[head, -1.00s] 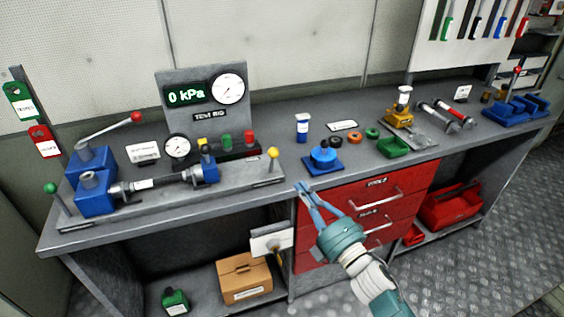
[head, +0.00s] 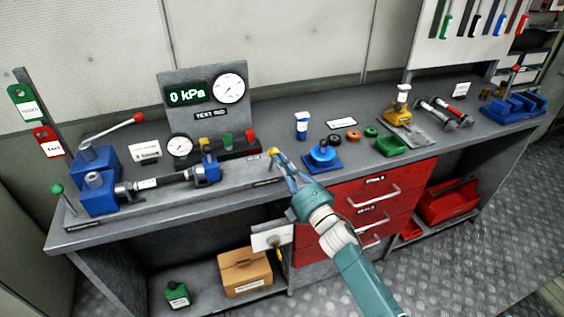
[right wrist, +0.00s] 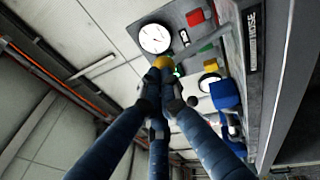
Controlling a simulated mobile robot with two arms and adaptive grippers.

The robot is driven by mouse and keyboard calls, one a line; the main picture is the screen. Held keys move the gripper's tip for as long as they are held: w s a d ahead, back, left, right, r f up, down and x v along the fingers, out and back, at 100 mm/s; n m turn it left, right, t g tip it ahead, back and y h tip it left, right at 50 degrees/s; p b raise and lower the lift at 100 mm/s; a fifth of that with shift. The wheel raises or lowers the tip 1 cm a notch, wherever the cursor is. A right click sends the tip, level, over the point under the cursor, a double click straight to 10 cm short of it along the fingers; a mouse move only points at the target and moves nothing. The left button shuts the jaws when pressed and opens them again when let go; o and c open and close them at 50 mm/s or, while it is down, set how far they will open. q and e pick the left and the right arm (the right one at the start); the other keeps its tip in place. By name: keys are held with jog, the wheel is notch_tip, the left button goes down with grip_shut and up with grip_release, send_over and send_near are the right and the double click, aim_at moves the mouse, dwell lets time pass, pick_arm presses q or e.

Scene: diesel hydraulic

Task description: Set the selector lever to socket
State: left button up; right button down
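The yellow-knobbed lever (head: 273,151), which I take to be the selector lever, stands at the right end of the test rig bench plate. Its yellow knob (right wrist: 164,62) also shows in the right wrist view, at the tips of my fingers. My right gripper (head: 279,160) is at this lever, with its fingertips close together just below the knob. In the right wrist view the fingers (right wrist: 160,88) converge there and hide the stem. Contact and grip are unclear. A plate reading HOSE (right wrist: 252,40) shows in the right wrist view. My left gripper is out of view.
A green-knobbed lever (head: 57,188) and a red-knobbed handle (head: 138,117) stand at the left. The gauge panel (head: 205,105) reads 0 kPa. A blue fixture (head: 322,158) stands close right of my gripper, above red drawers (head: 380,195).

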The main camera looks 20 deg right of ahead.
aim_at(278, 151)
jog(key=w, duration=0.1)
jog(key=w+r, duration=0.1)
jog(key=w+r+b, duration=0.1)
jog(key=shift+w+r, duration=0.25)
jog(key=shift+w, duration=0.1)
jog(key=shift+w+r, duration=0.15)
jog(key=shift+w, duration=0.2)
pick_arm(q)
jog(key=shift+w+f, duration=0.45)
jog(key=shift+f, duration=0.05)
pick_arm(e)
jog(key=shift+r, duration=0.15)
